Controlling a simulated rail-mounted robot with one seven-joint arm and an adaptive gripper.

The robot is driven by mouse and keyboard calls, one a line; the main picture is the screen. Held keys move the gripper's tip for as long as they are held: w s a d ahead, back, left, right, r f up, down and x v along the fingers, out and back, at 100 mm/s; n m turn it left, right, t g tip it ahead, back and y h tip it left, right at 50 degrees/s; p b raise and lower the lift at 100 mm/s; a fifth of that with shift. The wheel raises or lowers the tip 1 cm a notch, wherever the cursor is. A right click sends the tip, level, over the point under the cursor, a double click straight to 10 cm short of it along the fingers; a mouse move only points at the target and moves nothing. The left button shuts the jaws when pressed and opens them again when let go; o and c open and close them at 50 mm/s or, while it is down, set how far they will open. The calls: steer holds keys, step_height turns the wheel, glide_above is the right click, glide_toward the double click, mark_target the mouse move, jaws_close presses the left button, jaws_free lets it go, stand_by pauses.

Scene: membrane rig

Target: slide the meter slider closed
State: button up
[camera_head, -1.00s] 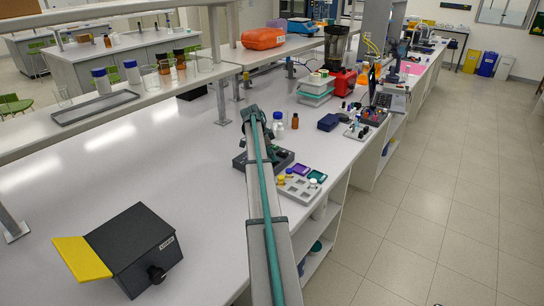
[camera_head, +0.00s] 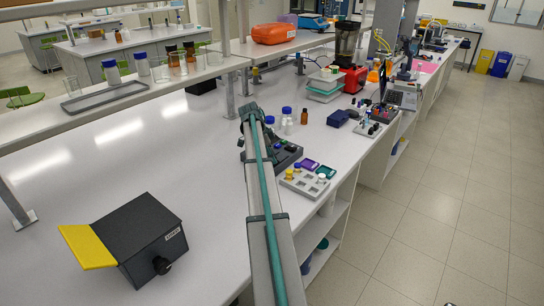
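My arm reaches forward over the white bench (camera_head: 90,175). My gripper (camera_head: 250,112) is at its far end, small and seen from behind, so its fingers cannot be made out. A dark device (camera_head: 287,152) with small knobs or parts on top lies on the bench just right of the arm, partly hidden by it. A dark box (camera_head: 150,235) with a yellow flap (camera_head: 87,247), a front knob and a small label sits at the lower left, well apart from my gripper. I cannot tell which of these is the meter, and no slider can be made out.
Blue-capped bottles (camera_head: 287,122) and a brown bottle (camera_head: 304,117) stand beyond the dark device. A grey tray with small jars (camera_head: 304,184) lies near the bench's right edge. A raised shelf (camera_head: 190,77) runs along the left. The bench around the yellow-flapped box is clear.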

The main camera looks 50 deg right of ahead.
steer(key=v, duration=1.2)
stand_by(0.3)
